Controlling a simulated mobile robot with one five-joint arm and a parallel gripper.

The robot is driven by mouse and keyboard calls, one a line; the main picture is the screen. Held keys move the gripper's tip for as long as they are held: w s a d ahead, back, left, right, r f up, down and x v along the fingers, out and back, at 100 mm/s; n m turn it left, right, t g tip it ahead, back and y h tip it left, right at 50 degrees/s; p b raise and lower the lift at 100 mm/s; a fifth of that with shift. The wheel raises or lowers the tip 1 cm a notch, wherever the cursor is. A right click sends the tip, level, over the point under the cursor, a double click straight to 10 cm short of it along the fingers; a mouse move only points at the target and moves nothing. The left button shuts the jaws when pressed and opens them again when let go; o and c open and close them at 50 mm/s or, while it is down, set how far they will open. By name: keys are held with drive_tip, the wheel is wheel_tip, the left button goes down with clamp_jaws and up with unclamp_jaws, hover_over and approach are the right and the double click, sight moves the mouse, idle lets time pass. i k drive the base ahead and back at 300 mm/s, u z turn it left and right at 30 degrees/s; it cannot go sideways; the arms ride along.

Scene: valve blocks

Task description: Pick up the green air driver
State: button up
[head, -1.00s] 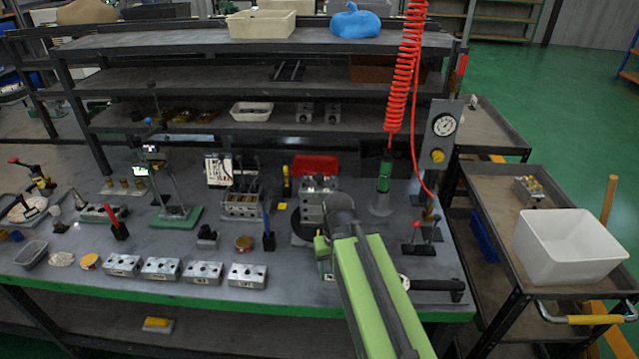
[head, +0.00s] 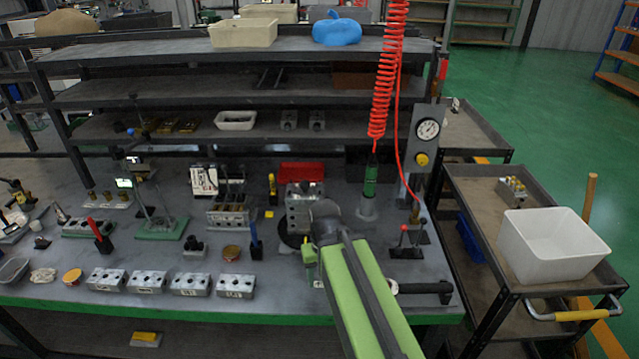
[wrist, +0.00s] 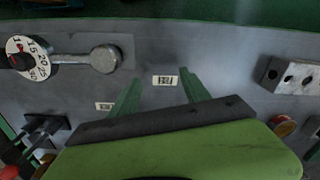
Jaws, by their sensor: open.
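The green air driver (head: 371,182) hangs upright on a red coiled hose in the head view. Its lower end is at a pale round holder (head: 367,208) on the bench; I cannot tell how deep it sits. My gripper (head: 312,268) is in front of it and to its left, low over the front of the bench and partly hidden by my arm. In the wrist view my gripper (wrist: 160,90) has its two green fingers apart with nothing between them. White labels on the bench show near the fingers. The driver is not in the wrist view.
A post with a pressure gauge (head: 428,129) stands just right of the driver. A grey valve block (head: 304,208) stands to its left. Several small blocks line the bench front. A dial tool (wrist: 32,58) lies near my gripper. A cart with a white bin (head: 553,245) is at right.

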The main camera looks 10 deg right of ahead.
sight(369, 193)
drive_tip(key=k, duration=0.1)
drive_tip(key=u, duration=3.05)
drive_tip(key=i, duration=0.85)
drive_tip(key=z, duration=4.35)
drive_tip(key=i, duration=0.1)
drive_tip(key=u, duration=1.25)
